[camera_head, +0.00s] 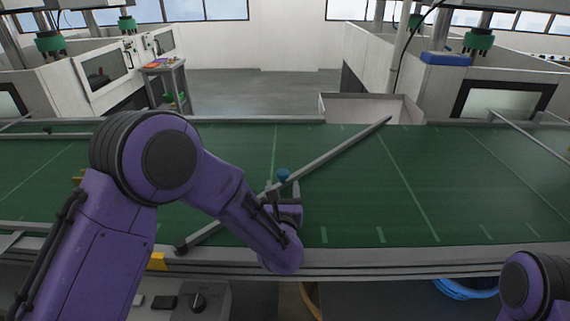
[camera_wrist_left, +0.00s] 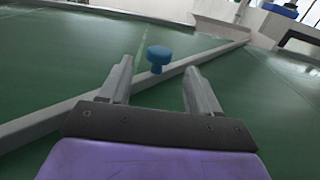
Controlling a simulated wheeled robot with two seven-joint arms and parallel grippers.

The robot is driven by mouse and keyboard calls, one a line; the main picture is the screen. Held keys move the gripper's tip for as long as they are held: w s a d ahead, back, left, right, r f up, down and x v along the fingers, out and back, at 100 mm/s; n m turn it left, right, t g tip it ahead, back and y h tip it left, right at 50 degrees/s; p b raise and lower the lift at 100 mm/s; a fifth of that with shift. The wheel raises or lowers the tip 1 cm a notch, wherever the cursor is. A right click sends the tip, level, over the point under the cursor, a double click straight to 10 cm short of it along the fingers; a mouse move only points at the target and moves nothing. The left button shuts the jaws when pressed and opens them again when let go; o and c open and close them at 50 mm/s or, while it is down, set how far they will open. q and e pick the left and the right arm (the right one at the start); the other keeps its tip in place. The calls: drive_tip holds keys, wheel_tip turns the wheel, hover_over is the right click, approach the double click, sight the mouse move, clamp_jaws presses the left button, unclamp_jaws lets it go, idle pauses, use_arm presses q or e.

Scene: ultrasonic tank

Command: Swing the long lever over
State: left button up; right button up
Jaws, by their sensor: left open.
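The long lever (camera_head: 340,150) is a grey bar lying slantwise across the green belt. It runs from a dark end at the near left edge to a far end at the back, right of centre. A blue knob (camera_head: 283,175) stands up from its middle part. My left gripper (camera_head: 284,187) is at the knob on the near side, fingers pointing away from me. In the left wrist view the open fingers (camera_wrist_left: 158,67) flank the blue knob (camera_wrist_left: 158,55), which shows at about their tips; contact cannot be told. My right gripper is out of view.
The green belt (camera_head: 470,190) is clear on both sides of the lever. A white bin (camera_head: 365,108) stands behind the belt's far rail near the lever's far end.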

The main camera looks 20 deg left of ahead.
sight(283, 170)
use_arm(q)
drive_tip(key=p+x, duration=0.3)
drive_tip(key=x, duration=0.6)
drive_tip(key=shift+w, duration=0.2)
clamp_jaws()
drive_tip(key=shift+s+d, duration=0.1)
